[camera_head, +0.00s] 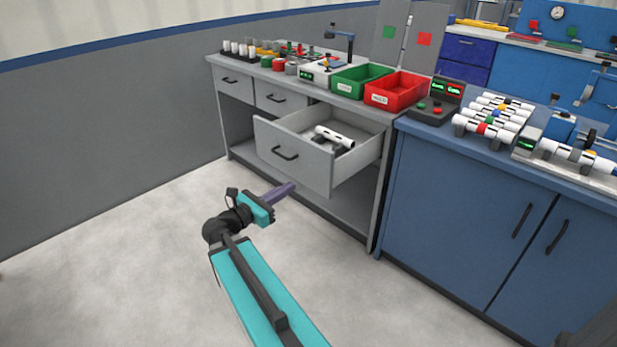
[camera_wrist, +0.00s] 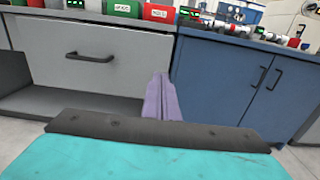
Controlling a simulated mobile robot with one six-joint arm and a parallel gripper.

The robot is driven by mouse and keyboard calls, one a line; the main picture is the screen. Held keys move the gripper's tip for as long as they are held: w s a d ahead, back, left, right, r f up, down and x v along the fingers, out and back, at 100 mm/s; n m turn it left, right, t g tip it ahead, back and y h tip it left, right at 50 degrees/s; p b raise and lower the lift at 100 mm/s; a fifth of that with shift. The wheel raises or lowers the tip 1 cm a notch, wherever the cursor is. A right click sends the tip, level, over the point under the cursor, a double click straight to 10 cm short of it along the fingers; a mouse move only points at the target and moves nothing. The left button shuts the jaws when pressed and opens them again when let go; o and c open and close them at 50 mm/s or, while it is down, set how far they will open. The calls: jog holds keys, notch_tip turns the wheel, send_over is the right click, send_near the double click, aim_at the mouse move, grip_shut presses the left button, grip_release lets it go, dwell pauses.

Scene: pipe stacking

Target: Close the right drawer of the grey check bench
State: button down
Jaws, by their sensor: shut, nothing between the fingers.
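The right drawer (camera_head: 292,160) of the grey check bench (camera_head: 376,200) is pulled well out, with a white pipe on dark supports (camera_head: 334,138) inside it. Its front with a dark bar handle shows at the left in the wrist view (camera_wrist: 95,55). My gripper (camera_head: 284,190) is shut and empty, its purple fingers together. In the head view it is in front of and below the drawer front. In the wrist view the fingers (camera_wrist: 160,98) point forward, to the right of the drawer handle. I see no clear contact with the drawer.
Two other grey drawers (camera_head: 234,84) at the left are shut. A green bin (camera_head: 360,82) and a red bin (camera_head: 395,92) stand on the bench top. A blue cabinet (camera_head: 455,195) adjoins on the right. The floor (camera_head: 120,260) at the left is clear.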

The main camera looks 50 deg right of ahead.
aim_at(324, 166)
jog(key=shift+d, duration=0.15)
jog(key=shift+s+d+b, duration=0.15)
jog(key=shift+d+b, duration=0.2)
jog(key=shift+d, duration=1.95)
jog(key=shift+s+d+b, duration=0.2)
jog(key=shift+d+b, duration=0.15)
jog(key=shift+d, duration=1.9)
jog(key=shift+s+d+b, duration=0.15)
jog(key=shift+d+b, duration=0.2)
jog(key=shift+d, duration=1.95)
